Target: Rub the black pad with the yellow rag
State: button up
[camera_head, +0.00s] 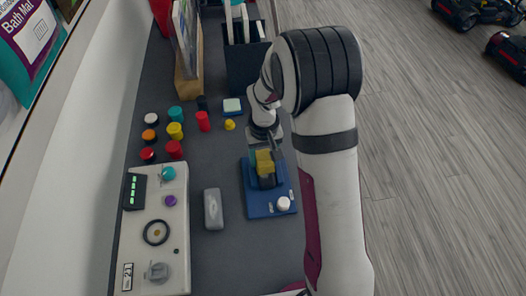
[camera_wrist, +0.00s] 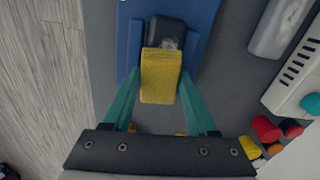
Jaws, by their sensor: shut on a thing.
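The yellow rag (camera_head: 265,160) is a small block-like cloth between the green fingers of my gripper (camera_head: 262,156). In the wrist view the rag (camera_wrist: 160,76) sits between the fingertips of my gripper (camera_wrist: 158,80), which is shut on it. The black pad (camera_wrist: 168,33) stands on a blue base plate (camera_wrist: 203,22). The rag overlaps the near end of the pad in the wrist view; I cannot tell whether they touch. In the head view the pad (camera_head: 268,181) shows just below the rag on the blue plate (camera_head: 258,205), partly hidden.
A white knob (camera_head: 283,204) sits on the plate's near right corner. A grey case (camera_head: 213,209) lies left of it. A control box (camera_head: 155,250) stands further left. Several coloured caps (camera_head: 174,131) stand behind. A dark bin (camera_head: 246,66) stands at the back.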

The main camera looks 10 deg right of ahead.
aim_at(266, 180)
jog(key=shift+s, duration=2.4)
jog(key=shift+s+r, duration=0.1)
jog(key=shift+r, duration=0.05)
notch_tip(266, 180, up, 8)
jog(key=shift+f, duration=0.2)
